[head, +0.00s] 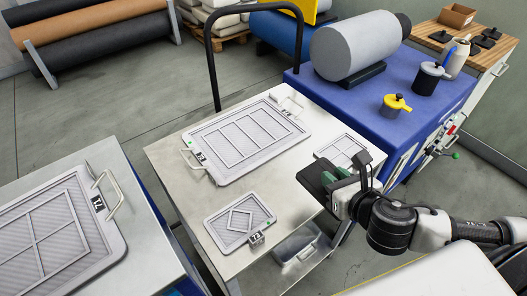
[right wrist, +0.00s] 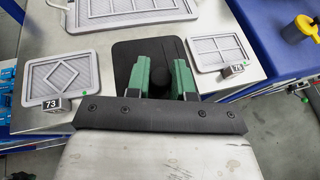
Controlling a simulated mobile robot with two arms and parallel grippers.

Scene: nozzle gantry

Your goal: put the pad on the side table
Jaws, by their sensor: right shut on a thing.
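The pad is a flat black square plate with rounded corners and a knob; it shows in the right wrist view (right wrist: 150,53) and in the head view (head: 313,177). My right gripper, in the head view (head: 335,178) and the right wrist view (right wrist: 159,80), has green fingers shut on the pad's knob. The pad is over the right part of the metal table (head: 178,166); I cannot tell if it touches. A wood-topped table (head: 502,48), possibly the side table, stands at the back right. My left gripper is not in view.
The metal table bears a large framed panel (head: 240,141), panel 73 (head: 238,217) and a small panel (head: 341,150).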

